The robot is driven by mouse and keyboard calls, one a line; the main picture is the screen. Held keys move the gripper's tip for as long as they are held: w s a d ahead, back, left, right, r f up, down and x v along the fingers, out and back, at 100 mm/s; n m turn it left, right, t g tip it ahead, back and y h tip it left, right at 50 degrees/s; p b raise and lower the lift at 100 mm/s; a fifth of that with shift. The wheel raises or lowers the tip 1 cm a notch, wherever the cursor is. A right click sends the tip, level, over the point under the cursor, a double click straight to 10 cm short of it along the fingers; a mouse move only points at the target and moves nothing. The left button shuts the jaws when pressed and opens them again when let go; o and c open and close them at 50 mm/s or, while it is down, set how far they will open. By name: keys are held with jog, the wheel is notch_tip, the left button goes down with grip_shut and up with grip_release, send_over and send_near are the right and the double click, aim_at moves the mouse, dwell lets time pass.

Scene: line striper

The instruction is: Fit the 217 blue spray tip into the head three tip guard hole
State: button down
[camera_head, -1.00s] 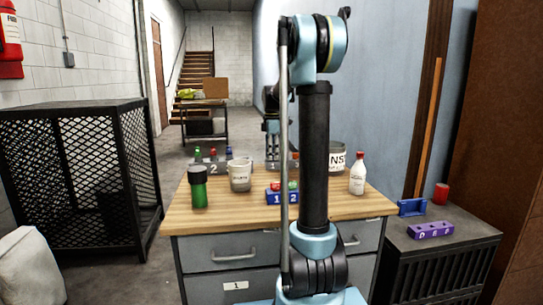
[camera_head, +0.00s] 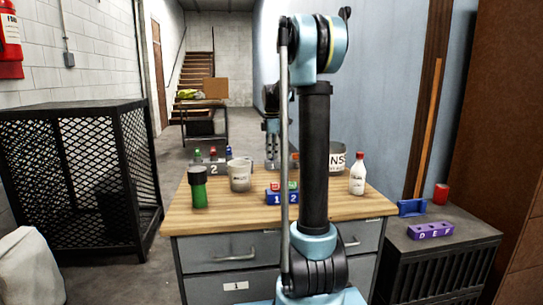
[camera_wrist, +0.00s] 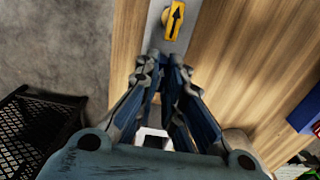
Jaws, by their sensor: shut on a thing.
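My gripper (camera_wrist: 165,65) points at the grey bar (camera_wrist: 181,45) on the bench in the wrist view. Its fingers are close together, shut on a small piece that seems to be the blue spray tip; the fingers hide most of it. A yellow guard with a black arrow (camera_wrist: 173,19) sits on the bar just past the fingertips. In the head view my gripper (camera_head: 272,153) is over the back of the bench, partly behind my arm. The guard hole cannot be made out.
A green bottle (camera_head: 198,190), a grey cup (camera_head: 240,178), a white bottle (camera_head: 357,177) and a lettered tin (camera_head: 338,160) stand around. A purple block (camera_head: 431,231) is on the right cabinet.

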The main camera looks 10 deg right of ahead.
jog(key=shift+r, duration=0.55)
jog(key=shift+r, duration=2.35)
jog(key=shift+s, duration=0.15)
